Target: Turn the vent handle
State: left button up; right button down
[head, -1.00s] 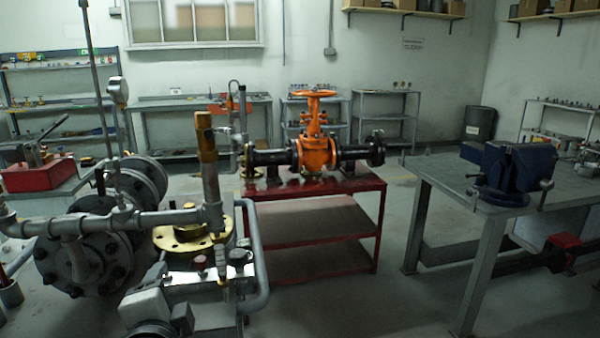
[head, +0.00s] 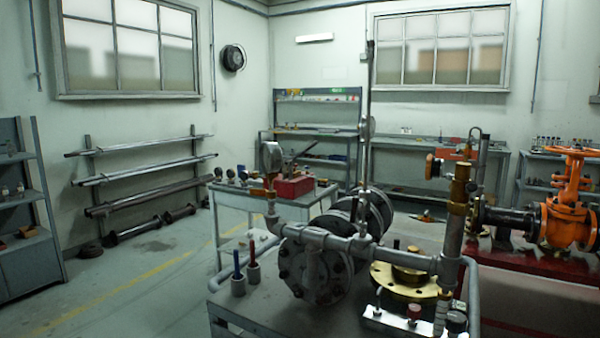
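An orange gate valve (head: 568,222) with an orange handwheel (head: 570,152) stands at the right edge, partly cut off. Left of it, a grey pipe assembly (head: 335,240) carries a brass fitting (head: 458,190) on an upright pipe. A small orange part (head: 432,166) shows beside the top of that pipe. I cannot tell for certain which part is the vent handle. Neither of my grippers is in view, and nothing is seen to touch the valve or the pipes.
The pipework stands on a grey bench (head: 265,300) in front. A cart (head: 238,200) with a red box (head: 294,187) stands behind it. A pipe rack (head: 145,178) lines the left wall. The floor (head: 150,280) at left is open, with a yellow line.

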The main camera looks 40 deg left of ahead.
aim_at(355, 204)
jog(key=z, duration=0.1)
jog(key=k, duration=1.05)
jog(key=u, duration=1.45)
jog(key=i, duration=1.4)
jog(key=z, duration=2)
jog(key=k, duration=0.65)
jog(key=u, duration=0.6)
